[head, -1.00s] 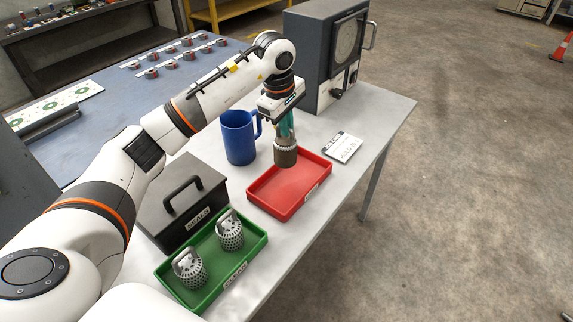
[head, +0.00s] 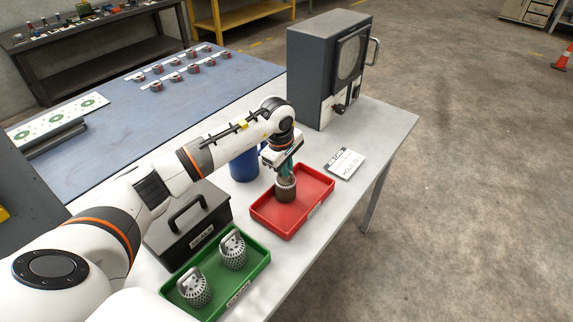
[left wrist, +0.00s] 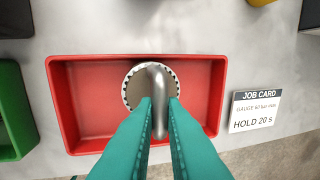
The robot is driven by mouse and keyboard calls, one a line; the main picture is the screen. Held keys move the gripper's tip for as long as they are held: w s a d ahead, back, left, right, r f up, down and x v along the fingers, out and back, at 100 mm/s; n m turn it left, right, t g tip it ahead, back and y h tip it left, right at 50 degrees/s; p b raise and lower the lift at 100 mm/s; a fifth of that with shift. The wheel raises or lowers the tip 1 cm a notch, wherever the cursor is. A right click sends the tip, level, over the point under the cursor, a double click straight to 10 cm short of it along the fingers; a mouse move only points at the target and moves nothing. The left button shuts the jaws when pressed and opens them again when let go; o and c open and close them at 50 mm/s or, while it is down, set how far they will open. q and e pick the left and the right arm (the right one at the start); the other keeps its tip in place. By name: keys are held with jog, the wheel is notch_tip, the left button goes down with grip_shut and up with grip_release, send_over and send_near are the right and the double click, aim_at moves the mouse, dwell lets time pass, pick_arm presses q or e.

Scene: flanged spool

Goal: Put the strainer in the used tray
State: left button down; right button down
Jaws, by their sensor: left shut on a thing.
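A dull brownish-grey strainer (head: 286,190) is upright within the red tray (head: 314,191), toward its far left part in the head view. My left gripper (head: 287,173) is above it, shut on its handle. In the left wrist view the teal fingers (left wrist: 160,103) close on the bent metal handle, with the round toothed rim of the strainer (left wrist: 131,92) below. The strainer is right of the middle of the red tray (left wrist: 90,98) there. I cannot tell whether its base touches the tray floor. My right gripper is not in view.
A green tray (head: 221,295) holds two lighter strainers (head: 233,251). The red tray's front part is empty.

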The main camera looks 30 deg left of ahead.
aim_at(282, 185)
pick_arm(q)
jog(key=c, duration=1.6)
grip_release()
jog(key=shift+o, duration=0.5)
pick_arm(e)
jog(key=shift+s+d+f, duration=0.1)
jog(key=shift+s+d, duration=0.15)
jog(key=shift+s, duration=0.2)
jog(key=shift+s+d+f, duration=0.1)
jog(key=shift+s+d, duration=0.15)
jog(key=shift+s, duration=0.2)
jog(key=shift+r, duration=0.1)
